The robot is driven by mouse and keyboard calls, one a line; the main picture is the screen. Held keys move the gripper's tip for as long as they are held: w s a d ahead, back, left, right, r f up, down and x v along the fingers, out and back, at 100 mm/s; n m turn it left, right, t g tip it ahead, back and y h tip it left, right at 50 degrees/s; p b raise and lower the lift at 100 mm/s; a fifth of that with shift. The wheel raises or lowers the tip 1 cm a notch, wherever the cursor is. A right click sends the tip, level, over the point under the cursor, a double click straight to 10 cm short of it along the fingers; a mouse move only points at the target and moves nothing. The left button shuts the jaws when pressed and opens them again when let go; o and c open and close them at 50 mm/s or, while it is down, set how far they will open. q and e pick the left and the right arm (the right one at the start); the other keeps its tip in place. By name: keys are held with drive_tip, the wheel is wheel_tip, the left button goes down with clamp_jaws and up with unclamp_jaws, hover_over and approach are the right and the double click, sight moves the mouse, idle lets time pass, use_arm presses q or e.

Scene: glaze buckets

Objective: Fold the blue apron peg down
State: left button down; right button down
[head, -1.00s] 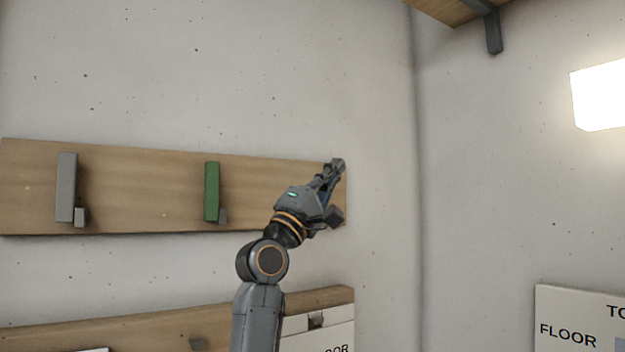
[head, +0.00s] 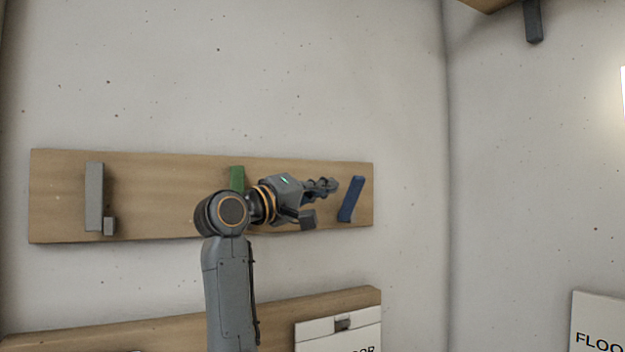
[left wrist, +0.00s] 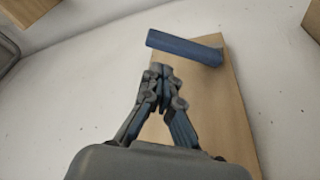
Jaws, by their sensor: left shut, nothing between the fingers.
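The blue apron peg (head: 351,199) is at the right end of the wooden wall board (head: 160,195). It leans, with its top tilted to the right and somewhat out from the board. My left gripper (head: 334,185) is shut and empty, just left of the peg's upper part. In the left wrist view the blue peg (left wrist: 185,47) lies across the top of the picture, beyond the closed fingertips (left wrist: 161,70), with a small gap showing between them. The peg's mount is not clearly seen. My right gripper is out of view.
A green peg (head: 237,178), partly hidden by my left arm, and an upright grey peg (head: 94,197) are on the same board. A lower board (head: 180,325) holds a white sign (head: 340,333). The wall above the pegs is clear.

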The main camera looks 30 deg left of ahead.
sight(351, 190)
use_arm(q)
drive_tip(key=shift+p+x, duration=0.8)
drive_tip(key=shift+x, duration=1.4)
drive_tip(key=shift+f, duration=0.1)
drive_tip(key=f+m+b, duration=0.1)
drive_tip(key=m+b, duration=0.1)
drive_tip(key=s+d+m+h+b, duration=0.1)
drive_tip(key=m, duration=0.1)
drive_tip(key=shift+d+f+b, duration=0.25)
drive_tip(key=shift+f+b, duration=0.15)
drive_tip(key=m+h+b, duration=0.1)
drive_tip(key=d+f+m, duration=0.1)
drive_tip(key=m, duration=0.1)
drive_tip(key=shift+s+h+b, duration=0.25)
drive_tip(key=shift+h+b, duration=0.15)
drive_tip(key=m, duration=0.1)
drive_tip(key=f+m+h+b, duration=0.1)
drive_tip(key=m, duration=0.1)
drive_tip(key=shift+s+d, duration=0.15)
drive_tip(key=shift+d, duration=0.1)
drive_tip(key=shift+s+d+f, duration=0.1)
drive_tip(key=shift+d+f, duration=0.1)
drive_tip(key=shift+f, duration=0.15)
drive_tip(key=shift+f, duration=0.1)
